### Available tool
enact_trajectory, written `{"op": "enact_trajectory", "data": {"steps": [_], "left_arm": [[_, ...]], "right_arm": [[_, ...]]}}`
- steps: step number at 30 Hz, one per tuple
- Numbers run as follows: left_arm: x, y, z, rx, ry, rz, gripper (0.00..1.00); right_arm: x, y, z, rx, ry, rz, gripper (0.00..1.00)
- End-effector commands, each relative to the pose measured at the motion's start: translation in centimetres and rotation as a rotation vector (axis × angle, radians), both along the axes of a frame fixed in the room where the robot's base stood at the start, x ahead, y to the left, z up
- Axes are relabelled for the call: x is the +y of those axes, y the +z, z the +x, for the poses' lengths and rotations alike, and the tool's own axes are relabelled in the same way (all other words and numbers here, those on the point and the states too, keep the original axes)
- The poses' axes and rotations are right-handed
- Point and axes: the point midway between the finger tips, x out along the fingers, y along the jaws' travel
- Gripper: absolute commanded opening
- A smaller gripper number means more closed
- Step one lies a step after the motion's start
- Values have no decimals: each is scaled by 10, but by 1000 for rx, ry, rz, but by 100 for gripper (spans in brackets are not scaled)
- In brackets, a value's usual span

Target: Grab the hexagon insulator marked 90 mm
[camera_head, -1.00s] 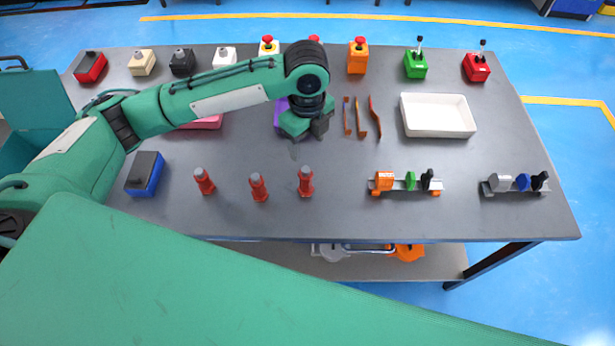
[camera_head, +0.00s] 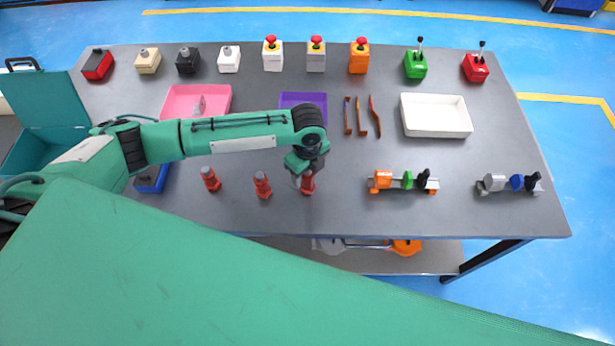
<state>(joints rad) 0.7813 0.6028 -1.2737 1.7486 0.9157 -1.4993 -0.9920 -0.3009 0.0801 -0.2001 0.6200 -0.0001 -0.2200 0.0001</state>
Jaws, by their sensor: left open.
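Three red hexagon insulators stand upright in a row on the grey table. They are the left one (camera_head: 211,179), the middle one (camera_head: 263,185) and the right one (camera_head: 308,184). Their markings are too small to read. My left gripper (camera_head: 301,180) is open and low at the right insulator, overlapping its upper part in the picture. I cannot tell whether the fingers touch it. My right gripper is not in view.
A pink tray (camera_head: 182,94), a purple tray (camera_head: 318,99), copper bars (camera_head: 361,117) and a white tray (camera_head: 405,125) lie behind the insulators. Two clamp-like fixtures (camera_head: 385,190) (camera_head: 497,190) sit to the right. Switch boxes (camera_head: 316,62) line the back edge.

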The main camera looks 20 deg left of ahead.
Motion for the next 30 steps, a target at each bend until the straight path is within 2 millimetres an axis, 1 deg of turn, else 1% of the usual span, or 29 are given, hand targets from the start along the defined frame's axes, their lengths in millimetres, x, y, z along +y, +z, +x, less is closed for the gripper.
{"op": "enact_trajectory", "data": {"steps": [3,8,11,15,16,25,30], "left_arm": [[0,-5,0,0,0,0,60],[0,-5,0,-1,0,0,60],[0,-5,0,-1,0,0,42],[0,-4,0,-1,0,0,15],[0,-4,0,-1,0,0,10],[0,-2,1,-2,-1,-1,10],[-1,10,1,-3,-1,-3,10]], "right_arm": [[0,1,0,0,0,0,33],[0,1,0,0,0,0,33],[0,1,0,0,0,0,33],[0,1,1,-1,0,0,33],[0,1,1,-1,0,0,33],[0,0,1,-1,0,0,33],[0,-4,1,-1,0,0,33]]}}
